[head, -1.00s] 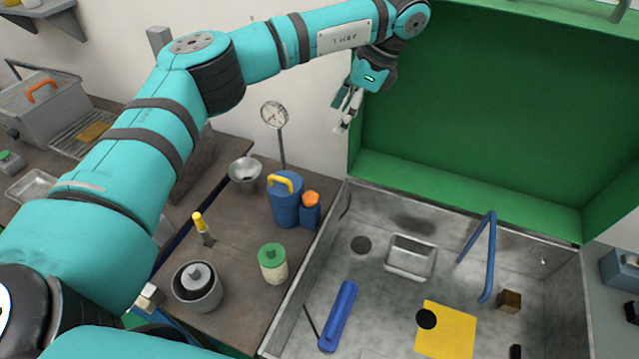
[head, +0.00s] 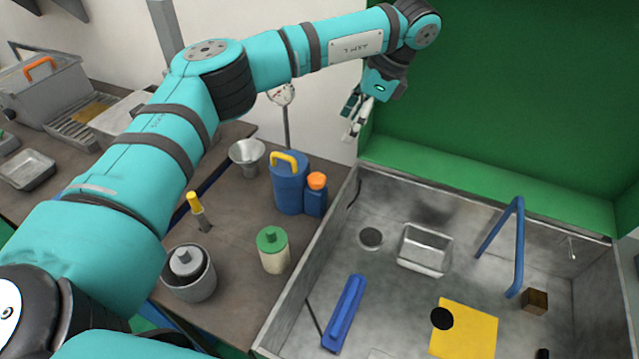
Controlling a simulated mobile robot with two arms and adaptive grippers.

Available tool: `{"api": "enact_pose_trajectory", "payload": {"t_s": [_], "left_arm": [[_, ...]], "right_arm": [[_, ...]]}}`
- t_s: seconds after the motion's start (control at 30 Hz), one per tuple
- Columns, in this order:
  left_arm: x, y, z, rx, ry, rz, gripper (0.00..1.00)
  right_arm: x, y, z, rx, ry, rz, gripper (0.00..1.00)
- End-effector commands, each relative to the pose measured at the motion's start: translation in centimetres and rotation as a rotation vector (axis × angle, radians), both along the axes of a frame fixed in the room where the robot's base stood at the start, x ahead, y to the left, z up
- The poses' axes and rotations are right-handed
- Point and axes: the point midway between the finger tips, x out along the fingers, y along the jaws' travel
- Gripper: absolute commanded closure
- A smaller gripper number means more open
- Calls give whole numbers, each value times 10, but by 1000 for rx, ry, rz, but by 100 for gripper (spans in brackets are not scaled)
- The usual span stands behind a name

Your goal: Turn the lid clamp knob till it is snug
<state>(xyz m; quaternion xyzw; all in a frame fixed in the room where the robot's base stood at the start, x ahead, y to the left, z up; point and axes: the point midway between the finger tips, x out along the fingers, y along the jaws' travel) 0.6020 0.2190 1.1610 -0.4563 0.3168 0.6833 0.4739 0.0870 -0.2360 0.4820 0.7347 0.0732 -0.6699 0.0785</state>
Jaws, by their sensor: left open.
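My left gripper (head: 354,116) hangs from the end of the teal arm, open and empty, in front of the wall and the left edge of the big green lid (head: 480,90). The green lid stands open behind the metal basin. I cannot make out a clamp knob on it for certain. On the bench at lower left is a grey pot (head: 190,285) with a small grey knobbed piece (head: 186,262) in its top. The left gripper is well above and to the right of this pot, apart from it. My right gripper is not in view.
A green-capped jar (head: 273,250), a blue can (head: 289,190), a funnel (head: 247,155) and a yellow-handled tool (head: 198,210) stand on the bench. The basin (head: 400,325) holds a blue bar (head: 344,313), a metal tray (head: 425,248), a yellow sheet (head: 470,335) and a blue bent pipe (head: 518,250).

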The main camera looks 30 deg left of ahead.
Motion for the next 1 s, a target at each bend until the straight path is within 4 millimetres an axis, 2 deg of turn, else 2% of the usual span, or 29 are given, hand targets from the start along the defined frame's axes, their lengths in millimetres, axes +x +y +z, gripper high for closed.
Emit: {"api": "enact_pose_trajectory", "payload": {"t_s": [0.17, 0.5, 0.8, 1.0], "left_arm": [[-3, 6, -17, -2, 5, 0, 36], [-13, 32, -84, -2, 6, 1, 36], [-21, 54, -134, 1, 3, 1, 36], [-23, 61, -155, 0, 1, 0, 36]], "right_arm": [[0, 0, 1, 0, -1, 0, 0], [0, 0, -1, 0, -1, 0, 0], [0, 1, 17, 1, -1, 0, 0], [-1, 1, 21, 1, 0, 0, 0]]}}
